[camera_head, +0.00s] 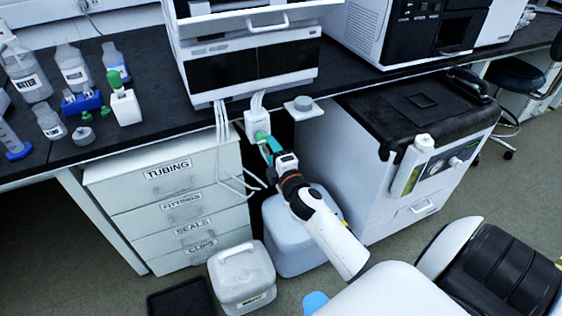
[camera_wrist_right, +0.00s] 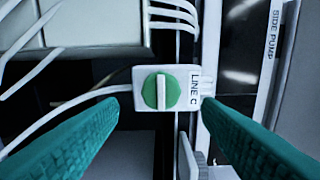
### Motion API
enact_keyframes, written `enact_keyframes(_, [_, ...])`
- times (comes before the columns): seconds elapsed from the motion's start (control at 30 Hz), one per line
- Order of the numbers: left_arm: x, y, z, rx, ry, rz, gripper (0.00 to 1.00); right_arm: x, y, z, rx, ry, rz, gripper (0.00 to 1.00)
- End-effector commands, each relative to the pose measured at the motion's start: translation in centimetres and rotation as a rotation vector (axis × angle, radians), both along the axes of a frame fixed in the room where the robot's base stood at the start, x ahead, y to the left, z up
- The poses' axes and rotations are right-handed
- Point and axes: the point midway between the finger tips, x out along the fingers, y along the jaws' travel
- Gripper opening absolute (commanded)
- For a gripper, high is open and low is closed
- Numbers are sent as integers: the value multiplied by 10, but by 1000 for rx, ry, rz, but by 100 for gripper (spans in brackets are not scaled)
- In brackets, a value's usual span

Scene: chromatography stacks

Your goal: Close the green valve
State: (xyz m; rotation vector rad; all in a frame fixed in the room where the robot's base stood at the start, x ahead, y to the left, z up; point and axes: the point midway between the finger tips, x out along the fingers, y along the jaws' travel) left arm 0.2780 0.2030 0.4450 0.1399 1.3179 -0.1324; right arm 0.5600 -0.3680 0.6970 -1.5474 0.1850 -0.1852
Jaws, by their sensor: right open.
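The green valve (camera_wrist_right: 161,91) is a round green dial with a white bar handle standing upright. It sits on a white block labelled LINE C (camera_wrist_right: 195,88). In the head view the white block (camera_head: 257,119) hangs below the bench instrument, and the green valve is partly hidden by my gripper. My right gripper (camera_head: 268,144) is at the valve. In the wrist view its two teal fingers (camera_wrist_right: 161,106) are open, one on each side of the dial, with gaps between them and the dial. Whether they reach its depth is unclear. My left gripper is not in view.
White tubes (camera_head: 235,175) hang left of the valve. A drawer cabinet (camera_head: 170,200) stands left, and a white pump cabinet (camera_head: 345,160) right. White containers (camera_head: 243,280) stand on the floor below. A small bracket (camera_head: 304,109) juts out right of the valve.

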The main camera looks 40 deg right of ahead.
Motion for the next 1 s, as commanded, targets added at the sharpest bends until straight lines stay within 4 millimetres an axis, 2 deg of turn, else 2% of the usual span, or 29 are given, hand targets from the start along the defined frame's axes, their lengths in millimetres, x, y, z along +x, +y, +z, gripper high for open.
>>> enact_keyframes(0.03, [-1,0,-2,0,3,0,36,-13,4,0,3,2,0,59])
enact_keyframes(0.2, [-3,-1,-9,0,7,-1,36,-46,11,-1,3,2,-1,59])
enact_keyframes(0.4, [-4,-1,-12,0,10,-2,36,-67,16,0,2,1,0,59])
enact_keyframes(1.0, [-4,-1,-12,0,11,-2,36,-70,17,0,1,0,0,59])
